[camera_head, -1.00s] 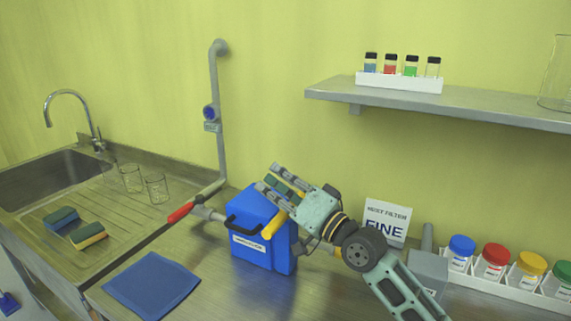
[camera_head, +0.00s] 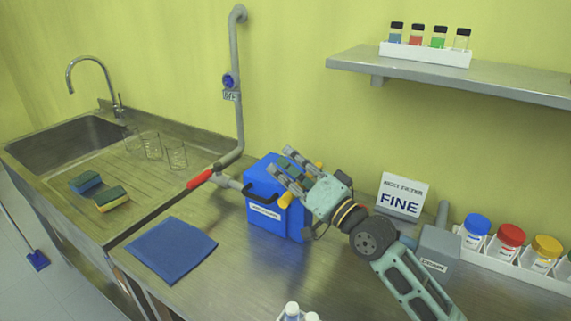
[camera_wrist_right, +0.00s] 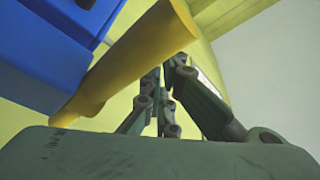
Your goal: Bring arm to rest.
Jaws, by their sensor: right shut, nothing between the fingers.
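My right gripper (camera_head: 287,170) is in the head view, reaching in from the lower right. It is shut and empty, over the right side of a blue box (camera_head: 262,222) with a black handle and a white label. A yellow lever (camera_head: 286,200) shows beside the gripper, partly hidden by it. In the right wrist view the yellow lever (camera_wrist_right: 130,62) crosses close in front of the fingers, with the blue box (camera_wrist_right: 45,50) at upper left. I cannot tell whether the gripper touches the lever. My left gripper is not in view.
A pipe with a red handle (camera_head: 200,179) runs left of the box. A blue cloth (camera_head: 172,249) lies on the counter in front. A "FINE" sign (camera_head: 401,195), a grey block (camera_head: 438,250) and a rack of coloured-lid jars (camera_head: 510,241) stand to the right. A shelf (camera_head: 480,83) hangs above.

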